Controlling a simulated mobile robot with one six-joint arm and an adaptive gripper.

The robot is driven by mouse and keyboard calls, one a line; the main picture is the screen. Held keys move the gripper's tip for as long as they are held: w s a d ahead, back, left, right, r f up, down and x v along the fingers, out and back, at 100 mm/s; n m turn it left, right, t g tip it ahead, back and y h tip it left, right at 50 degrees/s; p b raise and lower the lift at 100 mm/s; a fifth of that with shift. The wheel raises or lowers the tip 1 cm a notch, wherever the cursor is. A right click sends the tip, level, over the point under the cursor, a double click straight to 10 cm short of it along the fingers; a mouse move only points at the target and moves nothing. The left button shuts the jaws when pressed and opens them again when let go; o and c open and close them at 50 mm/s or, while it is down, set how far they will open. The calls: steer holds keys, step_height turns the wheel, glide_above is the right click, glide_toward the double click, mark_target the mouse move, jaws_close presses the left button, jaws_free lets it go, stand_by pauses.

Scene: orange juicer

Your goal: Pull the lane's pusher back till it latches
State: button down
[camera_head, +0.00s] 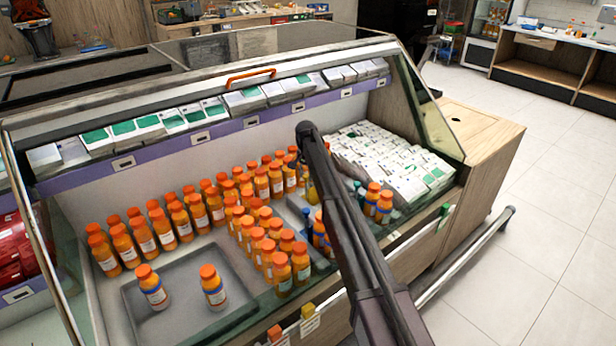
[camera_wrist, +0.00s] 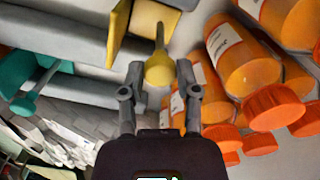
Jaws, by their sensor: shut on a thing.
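The yellow pusher shows in the wrist view as a short rod ending in a round knob (camera_wrist: 158,74), with a yellow plate behind it. My gripper (camera_wrist: 160,68) is shut on this knob, one finger on each side. A teal pusher (camera_wrist: 24,103) with a similar knob stands in the lane to the left and is apart from my gripper. In the head view my arm reaches into the display case and hides most of the lane and the pusher, so I cannot see there how far back it sits.
Orange-capped bottles (camera_wrist: 250,75) stand close to the right of my gripper in the wrist view. In the head view, white boxes (camera_head: 390,160) fill the bay right of my arm. A grey tray (camera_head: 180,312) holds two bottles. The case's front edge runs beneath my arm.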

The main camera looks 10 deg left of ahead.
steer(key=shift+w+a, duration=0.25)
steer(key=shift+c, duration=1.7)
jaws_free()
steer(key=shift+s+d, duration=0.15)
steer(key=s+d, duration=1.6)
steer(key=d, duration=0.4)
step_height(320, 180, up, 14)
steer(key=d+p, duration=0.1)
steer(key=p, duration=1.3)
steer(key=shift+s+d, duration=0.3)
steer(key=shift+s, duration=0.05)
